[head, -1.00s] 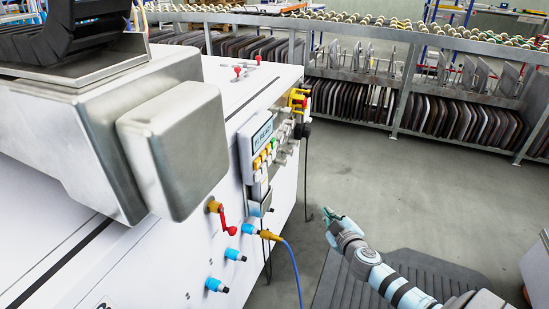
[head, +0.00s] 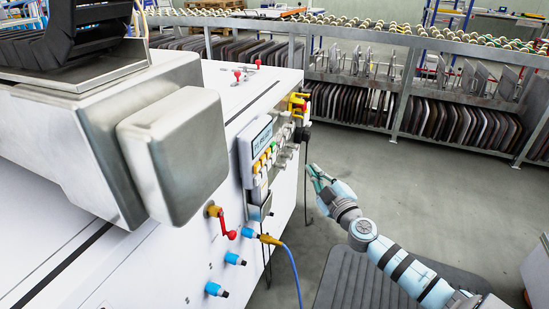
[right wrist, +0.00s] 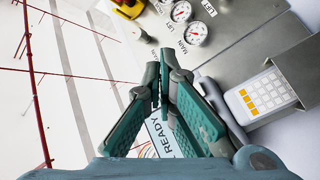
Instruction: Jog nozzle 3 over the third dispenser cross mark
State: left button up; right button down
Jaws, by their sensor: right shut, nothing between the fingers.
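My right gripper (head: 315,174) is shut and empty, in the air to the right of the white machine's control panel. In the right wrist view its green-padded fingers (right wrist: 160,78) are in front of a display reading READY (right wrist: 160,132), partly hiding it. That display (head: 262,133) also shows on the panel in the head view, with coloured buttons (head: 264,158) below it. In the right wrist view a white keypad (right wrist: 262,95) with yellow and white keys sits in a grey holder. No nozzle or cross mark can be made out. My left gripper is not in view.
A red crank (head: 226,225), blue fittings (head: 233,257) and a yellow plug with a blue cable (head: 292,268) stick out of the machine's side. A large metal housing (head: 172,150) fills the left. A rack of panels (head: 440,118) stands behind open floor.

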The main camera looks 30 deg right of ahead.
aim_at(273, 159)
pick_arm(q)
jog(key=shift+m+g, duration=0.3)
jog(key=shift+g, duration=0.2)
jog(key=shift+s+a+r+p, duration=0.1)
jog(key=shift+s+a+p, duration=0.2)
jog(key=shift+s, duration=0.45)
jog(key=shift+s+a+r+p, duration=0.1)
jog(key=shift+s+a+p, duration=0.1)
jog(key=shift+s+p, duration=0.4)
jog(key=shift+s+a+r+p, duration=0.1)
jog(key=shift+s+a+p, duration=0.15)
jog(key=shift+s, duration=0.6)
pick_arm(e)
jog(key=w+a, duration=0.4)
jog(key=w, duration=0.2)
jog(key=shift+w+a, duration=0.2)
jog(key=shift+a, duration=0.05)
jog(key=shift+w+a, duration=0.25)
jog(key=shift+w, duration=0.05)
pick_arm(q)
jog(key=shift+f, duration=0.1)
pick_arm(e)
jog(key=shift+w+a, duration=0.3)
jog(key=shift+w, duration=0.15)
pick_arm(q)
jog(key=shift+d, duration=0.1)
